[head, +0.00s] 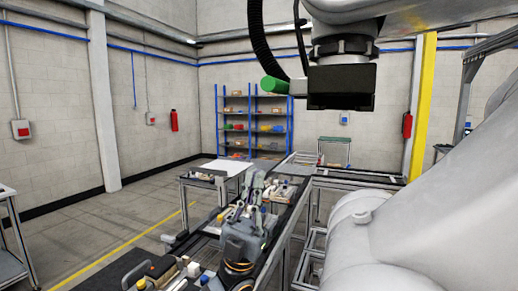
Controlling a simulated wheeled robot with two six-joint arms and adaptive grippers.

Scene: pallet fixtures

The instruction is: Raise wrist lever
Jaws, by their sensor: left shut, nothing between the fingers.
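A green cylindrical grip (274,85) sits at the left end of a short pale bar. The bar sticks out of a black block (342,88) under a grey arm joint at the top. It looks like a lever at a wrist, roughly level, but I cannot be sure. My left gripper (257,185) is dark grey and low in the middle, with its fingers pointing up and away. Its fingers are together and hold nothing. It is well below the green grip and apart from it. My right gripper does not show.
A bench with a dark tray and small parts (150,272) lies at the lower left. A table with a white top (222,166) and blue shelving (252,118) stand behind. A large white arm body (440,220) fills the right. A black hose (258,40) hangs at the top.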

